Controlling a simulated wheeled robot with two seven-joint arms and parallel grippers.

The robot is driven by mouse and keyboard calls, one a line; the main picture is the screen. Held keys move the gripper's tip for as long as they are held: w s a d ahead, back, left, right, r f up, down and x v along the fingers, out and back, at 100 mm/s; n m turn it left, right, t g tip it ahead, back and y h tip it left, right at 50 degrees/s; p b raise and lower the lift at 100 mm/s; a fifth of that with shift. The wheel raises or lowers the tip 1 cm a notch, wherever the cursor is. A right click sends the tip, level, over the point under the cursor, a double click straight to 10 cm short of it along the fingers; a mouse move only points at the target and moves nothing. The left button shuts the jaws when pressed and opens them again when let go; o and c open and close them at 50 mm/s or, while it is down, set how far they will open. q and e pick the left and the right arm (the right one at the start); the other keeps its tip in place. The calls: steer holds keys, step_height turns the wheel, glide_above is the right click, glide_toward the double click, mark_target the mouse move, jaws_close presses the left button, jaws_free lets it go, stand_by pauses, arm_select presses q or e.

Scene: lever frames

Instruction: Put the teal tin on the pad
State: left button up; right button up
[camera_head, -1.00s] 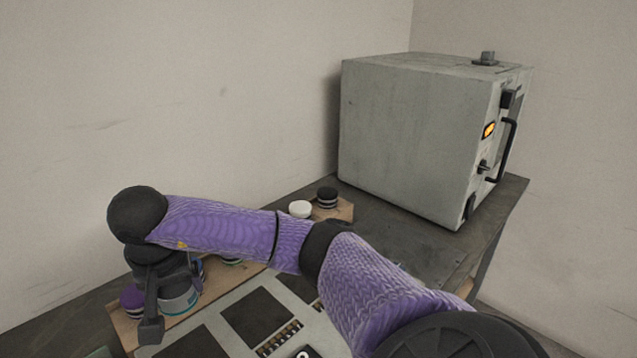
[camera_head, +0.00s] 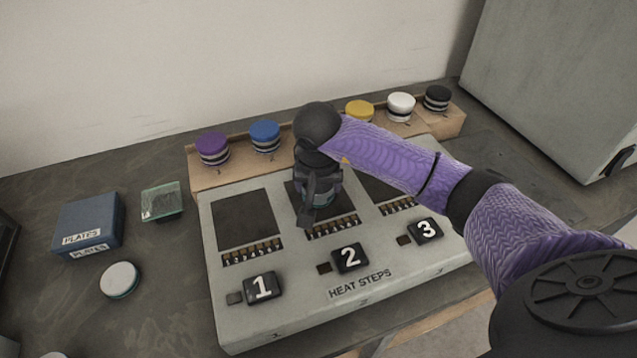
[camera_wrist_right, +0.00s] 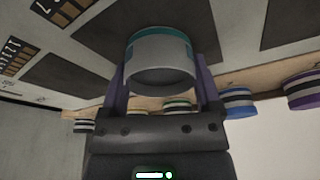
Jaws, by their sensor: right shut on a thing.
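The teal tin (camera_wrist_right: 160,62), a pale grey cylinder with a teal band, sits between the fingers of my right gripper (camera_wrist_right: 163,85) in the wrist view. In the head view my right gripper (camera_head: 314,200) is over the middle dark square pad (camera_head: 300,206) of the grey heat-steps panel, shut on the tin; only a sliver of the tin shows there. The arm and gripper hide part of that pad. I cannot tell whether the tin touches it. Dark square pads also lie at left (camera_head: 245,219) and at right (camera_head: 376,190). My left gripper is not in view.
A wooden rack (camera_head: 225,178) behind the panel holds several coloured round tins. Numbered black blocks (camera_head: 263,287) stand along the panel's front. At left are a blue plates box (camera_head: 88,224), a greenish glass slab (camera_head: 162,200) and a white-topped disc (camera_head: 120,278). A grey oven (camera_head: 560,90) stands at right.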

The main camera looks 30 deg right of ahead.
mark_target(318, 207)
steer(key=shift+f, duration=0.1)
steer(key=o, duration=1.3)
steer(key=shift+c, duration=0.2)
arm_select(q)
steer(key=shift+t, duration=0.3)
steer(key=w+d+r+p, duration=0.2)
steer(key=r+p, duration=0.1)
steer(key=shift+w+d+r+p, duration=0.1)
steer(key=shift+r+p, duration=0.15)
steer(key=shift+p, duration=0.05)
arm_select(e)
steer(key=v, duration=1.2)
steer(key=shift+r, duration=0.2)
steer(key=shift+s, duration=0.1)
